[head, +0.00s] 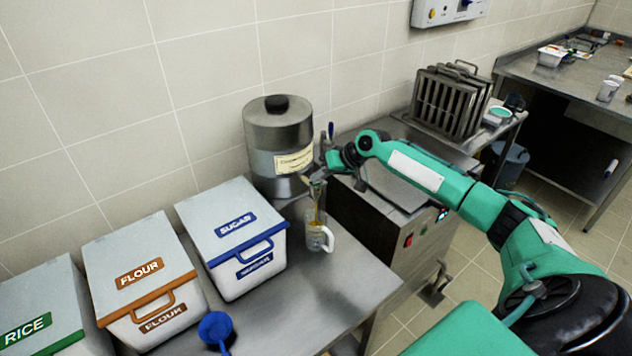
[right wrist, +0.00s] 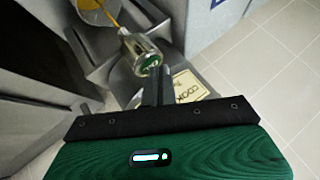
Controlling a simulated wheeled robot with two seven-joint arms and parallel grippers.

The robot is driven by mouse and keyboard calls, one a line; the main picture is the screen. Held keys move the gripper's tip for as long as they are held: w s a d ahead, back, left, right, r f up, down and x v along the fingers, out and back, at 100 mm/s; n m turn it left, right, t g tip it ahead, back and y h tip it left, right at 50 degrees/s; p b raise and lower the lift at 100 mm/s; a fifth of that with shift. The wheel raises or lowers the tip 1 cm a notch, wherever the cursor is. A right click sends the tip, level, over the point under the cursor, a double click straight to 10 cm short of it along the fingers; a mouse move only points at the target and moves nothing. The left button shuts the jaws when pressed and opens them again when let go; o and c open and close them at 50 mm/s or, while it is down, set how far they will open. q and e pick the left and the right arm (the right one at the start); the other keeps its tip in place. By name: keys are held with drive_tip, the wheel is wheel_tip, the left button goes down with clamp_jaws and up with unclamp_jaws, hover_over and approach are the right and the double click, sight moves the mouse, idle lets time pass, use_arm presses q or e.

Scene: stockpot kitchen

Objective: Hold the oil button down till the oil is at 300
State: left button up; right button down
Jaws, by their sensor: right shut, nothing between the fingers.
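The steel oil dispenser (head: 278,135) with a cooking-oil label stands at the back of the steel table. A clear measuring jug (head: 319,238) stands below its spout, with a thin yellow oil stream (head: 318,212) above and into it. The oil level is too small to read. In the right wrist view the round green oil button (right wrist: 149,63) sits on the end of the tap, and the yellow stream shows beyond it. My right gripper (right wrist: 154,76) is shut and empty, its tips at the button, seemingly touching it; it also shows in the head view (head: 312,180). My left gripper is out of view.
Bins for sugar (head: 232,225), flour (head: 140,265) and rice (head: 45,310) stand left of the jug. A blue scoop (head: 216,328) lies near the front. A steel fryer unit (head: 390,225) stands right, under my right arm. The table's front right is bare.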

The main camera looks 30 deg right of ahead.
sight(320, 183)
idle(0.3)
drive_tip(key=shift+r+p, duration=0.75)
drive_tip(key=shift+r, duration=0.1)
wheel_tip(320, 183, up, 5)
drive_tip(key=p, duration=0.4)
idle(0.4)
